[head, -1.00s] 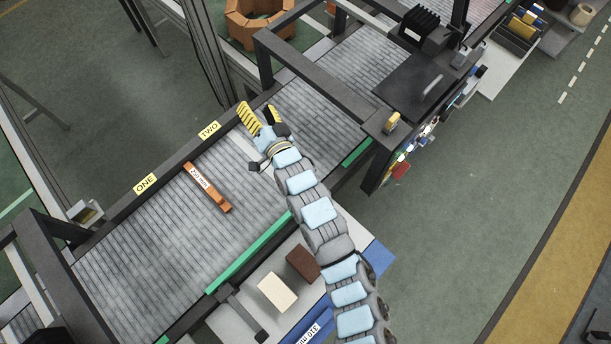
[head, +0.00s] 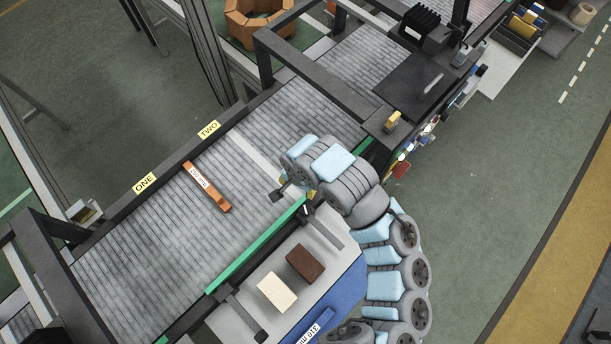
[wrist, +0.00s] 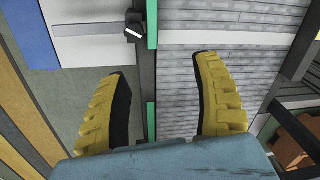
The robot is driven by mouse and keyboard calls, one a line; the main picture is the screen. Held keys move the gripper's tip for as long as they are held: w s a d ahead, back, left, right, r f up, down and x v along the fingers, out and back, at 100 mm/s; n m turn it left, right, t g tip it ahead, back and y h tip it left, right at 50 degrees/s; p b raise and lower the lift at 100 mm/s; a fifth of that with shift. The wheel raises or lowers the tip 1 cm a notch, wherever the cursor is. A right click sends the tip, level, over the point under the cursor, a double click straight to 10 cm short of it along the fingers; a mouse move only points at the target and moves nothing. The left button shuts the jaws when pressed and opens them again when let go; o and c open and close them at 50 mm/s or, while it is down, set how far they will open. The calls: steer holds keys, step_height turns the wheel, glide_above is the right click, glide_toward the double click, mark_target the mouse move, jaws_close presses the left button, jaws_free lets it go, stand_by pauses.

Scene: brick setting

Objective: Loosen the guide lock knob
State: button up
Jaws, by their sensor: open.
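A small black knob with a pale mark (wrist: 134,28), which looks like the guide lock knob, sits beside the green guide rail (wrist: 152,25) at the top of the wrist view. My gripper (wrist: 160,68) is open and empty, its yellow fingers spread on either side of the rail line. The knob lies beyond the fingertips in the picture, nearer the left finger, with no visible contact. In the head view the green guide rail (head: 257,246) runs along the conveyor's near edge. My wrist hides most of the fingers there and crowds the knob's surroundings.
An orange 250 mm bar (head: 207,187) lies across the conveyor (head: 140,240). A cream block (head: 273,292) and a brown block (head: 305,263) rest on the grey side plate. A black gantry frame (head: 285,65) spans the belt farther back. Labels ONE and TWO mark the far rail.

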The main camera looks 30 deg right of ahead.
steer(key=s+g, duration=0.1)
steer(key=s, duration=0.1)
steer(key=b, duration=0.2)
glide_toward(306, 209)
steer(key=shift+w+a+f+p, duration=0.15)
steer(key=shift+f+p, duration=0.1)
steer(key=shift+f, duration=2.2)
steer(key=shift+s+a+f+p, duration=0.1)
steer(key=shift+f+p, duration=0.15)
steer(key=shift+f, duration=2.25)
steer(key=shift+w, duration=0.1)
steer(key=shift+c, duration=0.3)
steer(key=c, duration=1.1)
